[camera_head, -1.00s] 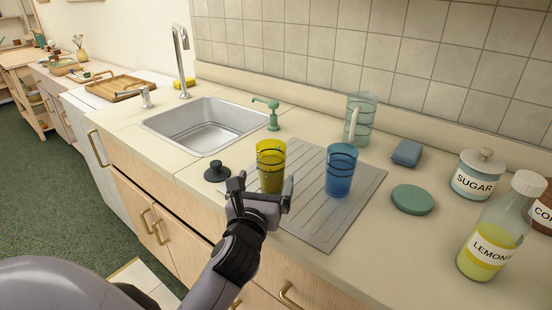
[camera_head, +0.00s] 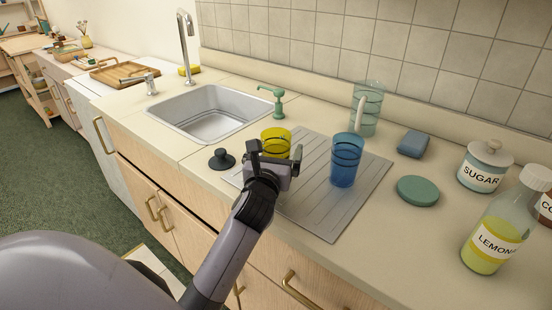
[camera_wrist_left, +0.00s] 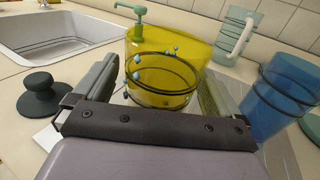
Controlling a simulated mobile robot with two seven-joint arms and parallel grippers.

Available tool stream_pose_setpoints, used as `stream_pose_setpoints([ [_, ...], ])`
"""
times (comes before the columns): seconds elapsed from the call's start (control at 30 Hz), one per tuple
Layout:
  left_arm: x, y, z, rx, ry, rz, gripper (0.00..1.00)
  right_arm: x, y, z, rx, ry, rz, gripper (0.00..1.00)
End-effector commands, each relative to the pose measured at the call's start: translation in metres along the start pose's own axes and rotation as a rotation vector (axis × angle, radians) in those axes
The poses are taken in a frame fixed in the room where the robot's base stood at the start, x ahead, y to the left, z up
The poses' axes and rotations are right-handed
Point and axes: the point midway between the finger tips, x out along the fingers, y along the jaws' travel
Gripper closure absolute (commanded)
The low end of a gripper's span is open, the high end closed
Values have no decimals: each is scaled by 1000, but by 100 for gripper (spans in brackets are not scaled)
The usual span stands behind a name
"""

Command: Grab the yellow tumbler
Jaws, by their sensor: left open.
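The yellow tumbler (camera_head: 275,142) is see-through with dark bands and stands upright on the grey drying mat (camera_head: 318,218). My left gripper (camera_head: 278,158) is open in front of it and hides its lower part in the head view. In the left wrist view the yellow tumbler (camera_wrist_left: 165,65) stands just ahead, between the two fingers of my left gripper (camera_wrist_left: 155,90). A gap shows on its left side; I cannot tell whether the right finger touches it. My right gripper is not in view.
A blue tumbler (camera_head: 346,160) stands close on the right, also in the wrist view (camera_wrist_left: 280,95). A dark sink plug (camera_head: 222,159) lies at left. Behind are the sink (camera_head: 210,115), green soap pump (camera_head: 277,102) and glass pitcher (camera_head: 367,108). A lemonade bottle (camera_head: 495,232) stands far right.

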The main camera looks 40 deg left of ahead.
Motion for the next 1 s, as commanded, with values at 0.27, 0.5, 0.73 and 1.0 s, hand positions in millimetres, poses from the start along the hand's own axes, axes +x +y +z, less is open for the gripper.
stream_pose_setpoints([
  [0.27,0,0,0,-1,0,0,47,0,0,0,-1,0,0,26],
  [0.5,0,0,2,-1,-4,-1,73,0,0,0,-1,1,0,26],
  [0.73,0,0,10,-1,-7,-1,73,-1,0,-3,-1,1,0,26],
  [1.0,0,0,58,1,-14,-2,73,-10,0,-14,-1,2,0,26],
])
